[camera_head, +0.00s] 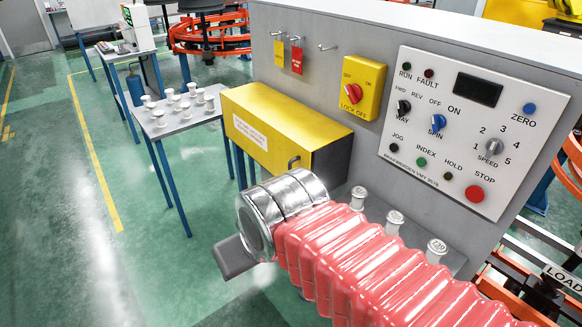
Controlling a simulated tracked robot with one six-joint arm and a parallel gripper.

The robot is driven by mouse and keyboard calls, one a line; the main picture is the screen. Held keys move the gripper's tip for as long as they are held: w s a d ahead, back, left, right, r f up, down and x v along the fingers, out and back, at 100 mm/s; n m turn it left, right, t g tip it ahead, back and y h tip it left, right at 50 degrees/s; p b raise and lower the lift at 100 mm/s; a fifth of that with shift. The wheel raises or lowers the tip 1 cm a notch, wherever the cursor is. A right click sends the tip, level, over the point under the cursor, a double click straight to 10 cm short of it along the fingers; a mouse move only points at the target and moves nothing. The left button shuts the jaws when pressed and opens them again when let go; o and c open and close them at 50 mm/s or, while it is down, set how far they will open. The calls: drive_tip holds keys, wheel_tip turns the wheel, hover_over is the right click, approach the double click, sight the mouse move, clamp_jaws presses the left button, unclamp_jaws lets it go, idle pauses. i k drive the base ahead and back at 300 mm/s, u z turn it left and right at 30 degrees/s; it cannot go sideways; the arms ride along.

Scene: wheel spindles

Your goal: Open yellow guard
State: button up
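The yellow guard (262,127) is a box-shaped cover on the grey machine's left side, with a white label on its front. It looks closed. A dark bent handle (294,162) sticks out low on its shaded right end. My arm, in a red ribbed sleeve, reaches in from the lower right. My gripper (236,258) shows as a dark grey piece beyond the silver wrist, below and left of the handle and apart from it. I cannot see whether its fingers are apart. The wrist hides part of the area below the guard.
A control panel (473,131) and a yellow lock-off switch (358,88) are on the machine's wall, right of the guard. White spindles (359,197) stand on a ledge behind my arm. A small table (172,127) with several white spindles is at left. Green floor is clear at lower left.

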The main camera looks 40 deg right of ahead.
sight(279, 132)
drive_tip(key=u, duration=0.3)
drive_tip(key=i, duration=1.1)
drive_tip(key=u, duration=0.6)
